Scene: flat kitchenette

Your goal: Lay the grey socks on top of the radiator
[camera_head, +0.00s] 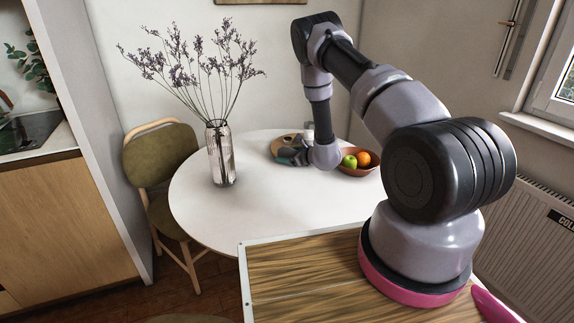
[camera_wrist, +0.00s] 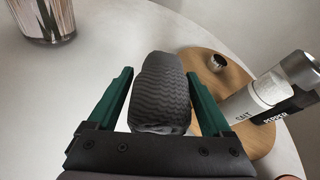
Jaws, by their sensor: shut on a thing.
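The grey socks (camera_wrist: 160,95), a rolled dark bundle with a wavy knit pattern, sit between the green fingers of my gripper (camera_wrist: 160,82) in the wrist view. My gripper is shut on them, over the white table (camera_wrist: 75,100) beside the round wooden board. In the head view my gripper (camera_head: 288,158) is at the table's far side, and I cannot make out the socks clearly there. The radiator (camera_head: 520,240) is a white ribbed panel under the window at the right. It bears a dark sign, partly cut off, and my arm hides part of it.
A fruit bowl (camera_head: 357,171) stands right of my gripper. A glass vase (camera_head: 221,160) with tall dried stems stands left. The table's front is clear.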

